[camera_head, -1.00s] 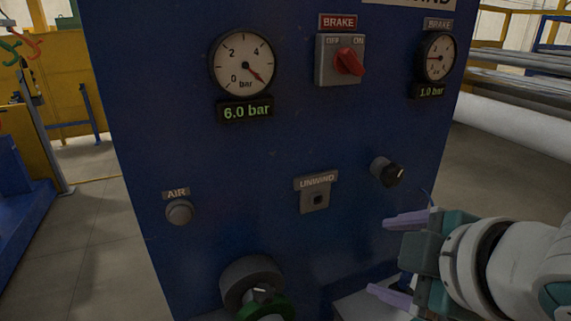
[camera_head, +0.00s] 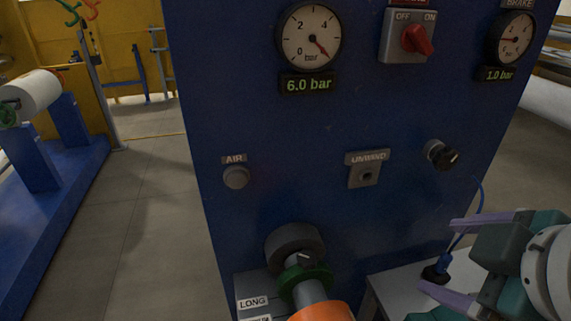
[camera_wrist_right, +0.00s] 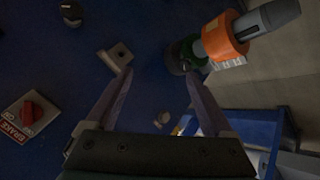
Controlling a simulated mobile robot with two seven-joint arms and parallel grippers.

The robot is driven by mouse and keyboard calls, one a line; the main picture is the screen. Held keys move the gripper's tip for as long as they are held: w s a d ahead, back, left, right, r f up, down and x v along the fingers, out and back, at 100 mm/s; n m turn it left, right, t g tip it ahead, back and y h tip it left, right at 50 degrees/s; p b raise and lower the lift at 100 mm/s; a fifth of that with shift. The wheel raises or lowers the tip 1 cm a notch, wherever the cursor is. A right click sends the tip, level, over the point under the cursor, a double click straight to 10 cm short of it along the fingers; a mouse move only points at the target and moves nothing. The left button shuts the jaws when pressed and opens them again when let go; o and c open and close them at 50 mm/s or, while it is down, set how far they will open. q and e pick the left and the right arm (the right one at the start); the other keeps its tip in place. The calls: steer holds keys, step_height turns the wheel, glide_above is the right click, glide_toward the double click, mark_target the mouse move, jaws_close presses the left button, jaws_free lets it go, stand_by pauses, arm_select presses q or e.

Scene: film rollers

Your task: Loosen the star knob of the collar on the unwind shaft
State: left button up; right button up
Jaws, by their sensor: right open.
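The unwind shaft (camera_head: 312,289) sticks out low from the blue cabinet, with a dark round flange (camera_head: 292,243) at its root. A green collar (camera_head: 290,284) sits around it, and an orange sleeve (camera_head: 322,312) is nearer me. A small grey piece (camera_head: 304,258) on top of the collar may be the star knob; its shape is unclear. My right gripper (camera_head: 447,256) is open and empty, to the right of the shaft and apart from it. In the right wrist view the orange sleeve (camera_wrist_right: 226,38) and green collar (camera_wrist_right: 189,50) lie beyond the right-hand finger. My left gripper is out of view.
The blue cabinet (camera_head: 330,140) carries gauges, a red brake switch (camera_head: 416,40), an UNWIND socket block (camera_head: 364,174) and a black knob (camera_head: 441,155). A pale stand (camera_head: 400,290) with a blue-cabled item (camera_head: 437,271) is below the gripper.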

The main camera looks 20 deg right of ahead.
steer(key=w+d+f+n+t+y+b, duration=0.15)
steer(key=w+f+n+t+b, duration=0.9)
steer(key=b, duration=1.15)
steer(key=w+a+f+n+y+b, duration=0.3)
steer(key=w+f+n+y+b, duration=0.35)
steer(key=n+b, duration=0.6)
steer(key=n+g+y+b, duration=0.45)
steer(key=n+b, duration=0.35)
steer(key=n, duration=0.4)
glide_toward(299, 253)
steer(key=shift+w+a+f+t, duration=0.3)
steer(key=shift+w+f+t, duration=0.15)
steer(key=shift+f+t, duration=0.1)
steer(key=shift+n+y, duration=0.25)
steer(key=shift+n, duration=0.15)
steer(key=p+x, duration=0.2)
steer(key=x, duration=0.7)
steer(key=shift+p, duration=0.3)
steer(key=shift+w+a+f, duration=0.1)
steer(key=shift+w+a, duration=0.2)
steer(key=shift+w, duration=0.05)
